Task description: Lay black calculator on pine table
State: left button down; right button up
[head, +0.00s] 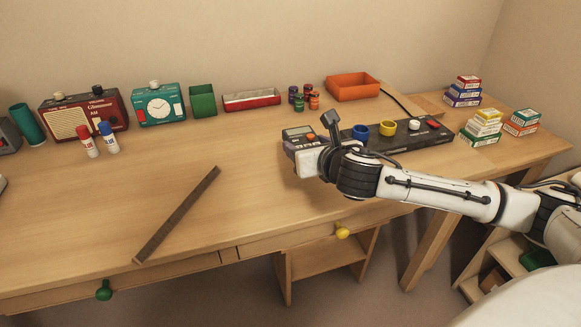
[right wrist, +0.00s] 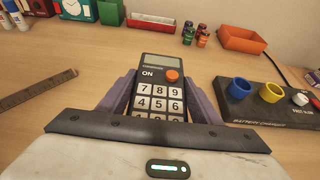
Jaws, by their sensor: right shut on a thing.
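The black calculator (head: 297,133) is in my right gripper (head: 305,146), at the middle right of the pine table (head: 240,215). In the right wrist view the calculator (right wrist: 158,88) sits between the two purple-grey fingers, its display at the far end, with white number keys and an orange button facing up. Its near end is hidden by the gripper body. My right gripper is shut on it. I cannot tell whether the calculator touches the table top. My left gripper is not in view.
A black battery charger (head: 445,137) with blue and yellow rings lies just right of the gripper. A dark wooden strip (head: 178,214) lies at left centre. A radio (head: 84,114), teal clock (head: 158,105), green cup (head: 203,100) and trays line the back. The table's middle is clear.

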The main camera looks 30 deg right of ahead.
notch_tip(320, 180, down, 3)
jog(key=shift+r, duration=0.15)
notch_tip(320, 180, down, 4)
jog(key=shift+f+b, duration=0.1)
jog(key=shift+b, duration=0.8)
jog(key=shift+f, duration=0.1)
jog(key=o, duration=1.2)
jog(key=shift+f, duration=0.1)
jog(key=shift+c, duration=0.2)
